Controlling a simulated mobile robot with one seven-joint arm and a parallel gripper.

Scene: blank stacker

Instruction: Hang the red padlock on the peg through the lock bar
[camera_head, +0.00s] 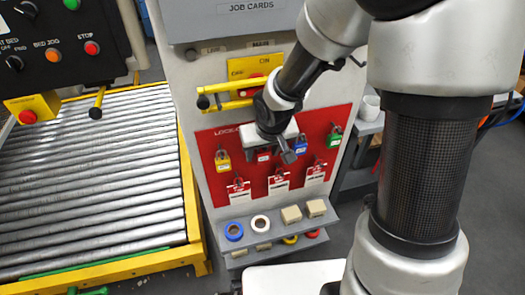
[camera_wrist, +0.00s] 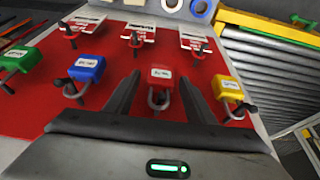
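The red padlock (camera_wrist: 160,77) hangs on the red lockout board (camera_wrist: 110,55), with a white label and a metal shackle. It lies between the two fingers of my gripper (camera_wrist: 159,80) in the wrist view, with a gap on each side. The gripper is open and holds nothing. In the head view the red padlock (camera_head: 264,157) is partly hidden by my gripper (camera_head: 283,150), which is over the board. The yellow lock bar (camera_head: 234,104) with a black knob is above the board, below the ON/OFF plate (camera_head: 256,68). I cannot make out the peg clearly.
A yellow padlock (camera_head: 223,161), a blue padlock (camera_head: 300,144) and a green padlock (camera_head: 335,136) hang nearby. Tags hang below them. A shelf (camera_head: 277,232) below holds tape rolls and small blocks. A roller conveyor (camera_head: 90,185) is at left.

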